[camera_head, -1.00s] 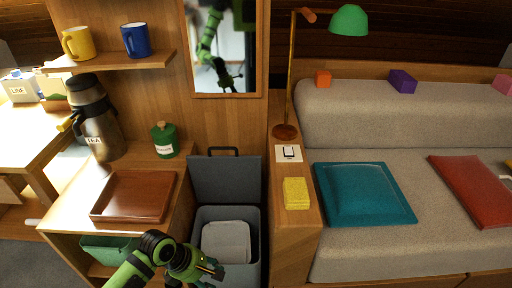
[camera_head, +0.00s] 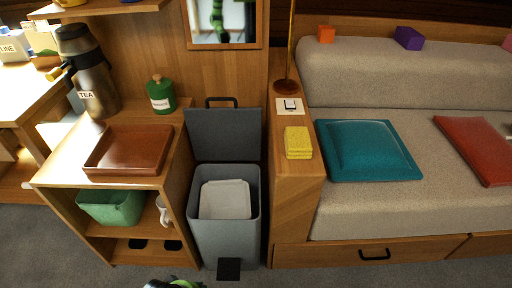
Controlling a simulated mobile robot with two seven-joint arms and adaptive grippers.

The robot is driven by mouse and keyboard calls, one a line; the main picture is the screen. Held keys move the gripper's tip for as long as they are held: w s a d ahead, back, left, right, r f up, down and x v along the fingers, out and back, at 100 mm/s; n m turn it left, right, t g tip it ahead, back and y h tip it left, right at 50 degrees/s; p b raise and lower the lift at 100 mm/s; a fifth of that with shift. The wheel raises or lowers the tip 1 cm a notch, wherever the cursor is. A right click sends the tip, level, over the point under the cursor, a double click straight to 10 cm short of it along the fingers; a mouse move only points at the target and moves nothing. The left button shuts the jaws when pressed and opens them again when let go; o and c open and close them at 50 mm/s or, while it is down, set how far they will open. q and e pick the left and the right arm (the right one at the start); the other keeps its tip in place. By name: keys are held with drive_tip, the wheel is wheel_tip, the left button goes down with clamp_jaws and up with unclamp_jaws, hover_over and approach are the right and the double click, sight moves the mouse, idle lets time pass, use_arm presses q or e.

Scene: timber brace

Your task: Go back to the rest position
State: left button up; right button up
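Only a small green and black piece of my arm (camera_head: 174,284) shows at the bottom edge of the head view, left of the bin's pedal. I cannot make out the fingertips of either gripper. The right arm is not in view. The task names no object. A mirror (camera_head: 222,20) at the top reflects a green and black part of me.
A grey bin (camera_head: 226,241) stands open with a pale item inside. Left of it is a wooden cabinet with a brown tray (camera_head: 129,151), a tea flask (camera_head: 92,75) and a green jar (camera_head: 160,94). A sofa (camera_head: 365,214) stands right. Some floor is clear in front.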

use_arm(q)
drive_tip(key=s+a+f+m+y+p, duration=0.2)
drive_tip(key=s+a+f+m+p, duration=0.25)
drive_tip(key=s, duration=0.35)
drive_tip(key=s+a+r+m+g+p, duration=0.1)
drive_tip(key=s+a+g+p, duration=0.1)
drive_tip(key=s+p, duration=1.4)
drive_tip(key=shift+s+r+p, duration=0.15)
drive_tip(key=shift+r+p, duration=0.15)
drive_tip(key=shift+p, duration=0.9)
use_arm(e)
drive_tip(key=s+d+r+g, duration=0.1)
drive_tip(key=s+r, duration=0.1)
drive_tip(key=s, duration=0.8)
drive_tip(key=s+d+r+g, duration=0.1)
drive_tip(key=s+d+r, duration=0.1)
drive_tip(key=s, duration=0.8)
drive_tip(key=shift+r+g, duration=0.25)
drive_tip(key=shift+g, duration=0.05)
